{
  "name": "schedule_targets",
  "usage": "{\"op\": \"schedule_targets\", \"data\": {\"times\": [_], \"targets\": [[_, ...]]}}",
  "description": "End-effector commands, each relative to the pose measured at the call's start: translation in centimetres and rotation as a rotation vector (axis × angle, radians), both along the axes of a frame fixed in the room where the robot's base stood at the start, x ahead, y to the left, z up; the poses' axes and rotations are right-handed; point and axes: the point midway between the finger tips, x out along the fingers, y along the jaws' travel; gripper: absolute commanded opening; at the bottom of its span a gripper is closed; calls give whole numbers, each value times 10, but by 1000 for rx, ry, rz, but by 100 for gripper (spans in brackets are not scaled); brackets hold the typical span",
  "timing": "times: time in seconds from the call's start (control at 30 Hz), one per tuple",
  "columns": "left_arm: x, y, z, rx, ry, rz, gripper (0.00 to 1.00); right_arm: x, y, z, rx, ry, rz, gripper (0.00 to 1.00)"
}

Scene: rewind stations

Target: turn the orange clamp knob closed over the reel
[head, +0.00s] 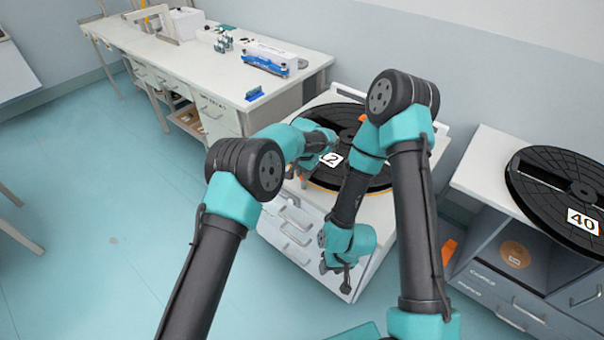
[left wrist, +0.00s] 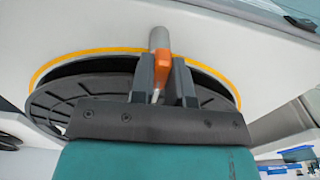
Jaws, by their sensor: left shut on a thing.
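The orange clamp knob (left wrist: 161,68) sits between the fingers of my left gripper (left wrist: 162,82) in the left wrist view, at the end of a grey post. My left gripper is shut on it. In the head view the left gripper (head: 298,172) is at the near left edge of the black reel (head: 345,118), with its grip mostly hidden. The reel lies flat on a white cabinet and has a yellow-orange edge; it also shows in the left wrist view (left wrist: 58,98). My right gripper (head: 338,276) hangs in front of the cabinet, empty, its fingers apart.
Another black reel (head: 560,185), marked 40, lies on a grey cabinet at the right. A long white bench (head: 160,58) with blue and other items stands at the back left. My right arm crosses in front of the nearer reel. Open floor lies at the left.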

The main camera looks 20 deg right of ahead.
Motion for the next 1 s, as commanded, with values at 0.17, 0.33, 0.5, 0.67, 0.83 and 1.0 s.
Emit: {"op": "schedule_targets", "data": {"times": [0.17,0.33,0.5,0.67,0.83,1.0], "targets": [[0,0,0,1,1,0,29,0,0,0,0,0,0,43],[0,0,0,0,0,0,42,0,0,0,0,0,0,43],[0,0,0,0,0,0,42,0,0,0,0,0,0,43],[0,0,5,0,-1,0,42,0,0,0,0,0,0,43],[0,0,24,-1,-2,0,42,0,0,0,0,0,0,43],[1,0,54,-1,-3,0,42,0,0,0,0,0,0,43]]}}
